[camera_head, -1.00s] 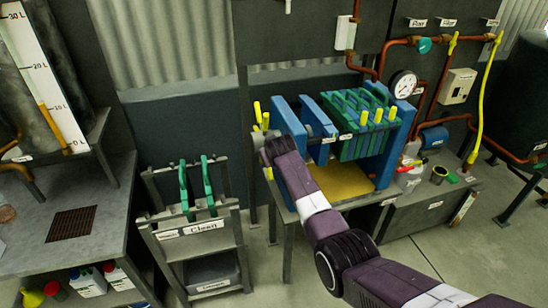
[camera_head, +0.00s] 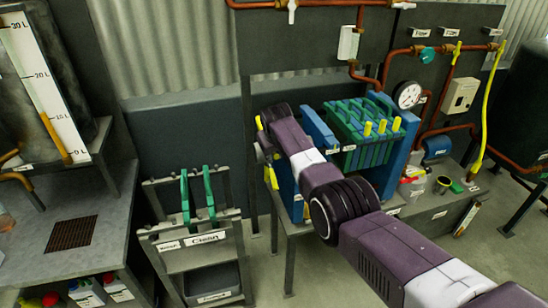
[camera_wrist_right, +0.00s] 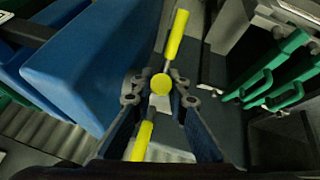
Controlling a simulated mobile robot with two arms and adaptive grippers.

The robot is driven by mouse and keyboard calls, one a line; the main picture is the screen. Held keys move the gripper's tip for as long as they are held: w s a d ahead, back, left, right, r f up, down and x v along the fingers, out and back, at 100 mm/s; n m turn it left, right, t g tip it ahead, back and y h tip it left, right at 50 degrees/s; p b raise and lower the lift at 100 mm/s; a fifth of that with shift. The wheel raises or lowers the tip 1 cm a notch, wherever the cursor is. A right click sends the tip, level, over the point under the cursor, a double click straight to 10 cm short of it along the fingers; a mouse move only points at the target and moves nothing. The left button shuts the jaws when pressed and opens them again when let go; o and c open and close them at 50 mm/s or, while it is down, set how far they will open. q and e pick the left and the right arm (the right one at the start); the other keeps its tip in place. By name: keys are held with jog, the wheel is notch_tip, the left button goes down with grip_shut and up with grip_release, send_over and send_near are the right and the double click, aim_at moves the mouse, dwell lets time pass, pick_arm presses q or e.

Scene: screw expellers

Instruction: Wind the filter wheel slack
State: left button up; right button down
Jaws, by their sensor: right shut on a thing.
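The filter wheel is a spoked wheel with yellow grips (camera_head: 272,178) at the left end of the filter press (camera_head: 362,132). My right arm hides most of it in the head view. In the right wrist view one yellow grip (camera_wrist_right: 178,36) points up, one (camera_wrist_right: 143,139) points down, and a round yellow end (camera_wrist_right: 160,85) lies between the fingertips. My right gripper (camera_wrist_right: 160,94) is shut on this middle yellow grip. In the head view the gripper (camera_head: 262,152) is mostly hidden behind my wrist. My left gripper is in neither view.
A rack with green plates (camera_head: 208,192) labelled Clean stands left of the press. A blue press block (camera_wrist_right: 85,65) is close left of my fingers in the wrist view. A gauge (camera_head: 407,95) and copper pipes are on the right wall.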

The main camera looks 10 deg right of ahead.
jog(key=shift+w+r, duration=0.2)
jog(key=shift+r, duration=0.1)
jog(key=c, duration=2)
grip_release()
jog(key=shift+c, duration=0.2)
jog(key=shift+o, duration=0.8)
jog(key=shift+f, duration=0.2)
jog(key=shift+s+r, duration=0.15)
jog(key=v, duration=1.1)
jog(key=shift+s+r, duration=0.15)
jog(key=shift+r, duration=0.1)
jog(key=shift+f, duration=0.1)
